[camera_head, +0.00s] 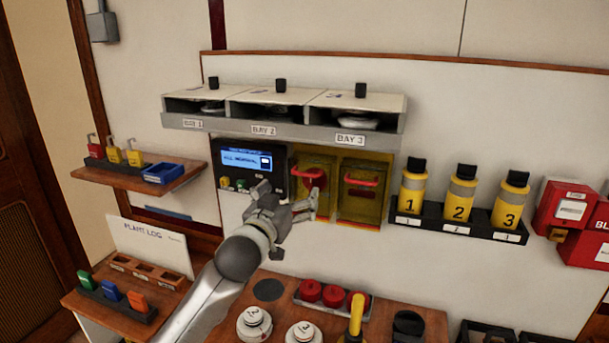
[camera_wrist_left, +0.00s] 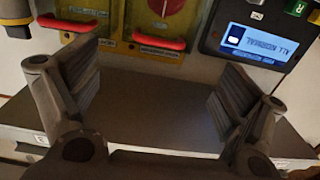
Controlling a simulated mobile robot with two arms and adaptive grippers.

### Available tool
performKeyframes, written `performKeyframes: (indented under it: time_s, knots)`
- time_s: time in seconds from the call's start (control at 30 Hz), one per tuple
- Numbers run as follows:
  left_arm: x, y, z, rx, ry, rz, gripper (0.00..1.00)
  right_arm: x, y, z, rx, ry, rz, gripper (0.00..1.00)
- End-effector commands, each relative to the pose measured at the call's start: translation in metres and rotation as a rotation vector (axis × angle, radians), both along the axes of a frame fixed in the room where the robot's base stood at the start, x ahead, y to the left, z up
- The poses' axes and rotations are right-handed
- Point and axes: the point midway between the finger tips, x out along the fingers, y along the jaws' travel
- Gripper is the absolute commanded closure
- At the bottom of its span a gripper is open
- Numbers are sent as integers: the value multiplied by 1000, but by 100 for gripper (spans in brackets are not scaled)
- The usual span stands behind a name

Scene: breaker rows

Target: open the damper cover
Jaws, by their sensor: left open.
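Two yellow-framed covers with red handles sit side by side on the wall panel, the left cover (camera_head: 325,208) and the right cover (camera_head: 358,205). Both look shut; their labels are too small to read. A red disc shows behind the left cover's clear front. My left gripper (camera_head: 288,203) is open and empty, just in front of the left cover's lower left part and partly hiding it. In the left wrist view, the left cover's red handle (camera_wrist_left: 150,43) lies beyond the open fingers (camera_wrist_left: 155,90), apart from them. The right cover's handle (camera_wrist_left: 72,20) is farther left there. My right gripper is not in view.
A control box with a blue display (camera_head: 246,160) adjoins the left cover. A shelf of bays (camera_head: 285,125) juts out above. A rack of numbered yellow canisters (camera_head: 457,222) stands to the right. A wooden bench (camera_head: 390,310) with knobs and a yellow lever (camera_head: 356,316) lies below.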

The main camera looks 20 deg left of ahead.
Motion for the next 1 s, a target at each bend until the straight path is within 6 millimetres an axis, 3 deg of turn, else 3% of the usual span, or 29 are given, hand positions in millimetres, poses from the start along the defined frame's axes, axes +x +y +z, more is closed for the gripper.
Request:
performKeyframes:
  time_s: [0.17,0.8,1.0]
  knots:
    - [11,0,5,-2,-7,0,6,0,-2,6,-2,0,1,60]
    - [90,-3,5,-1,-6,1,6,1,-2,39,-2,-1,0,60]
    - [104,-3,3,-2,-4,1,6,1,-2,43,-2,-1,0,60]
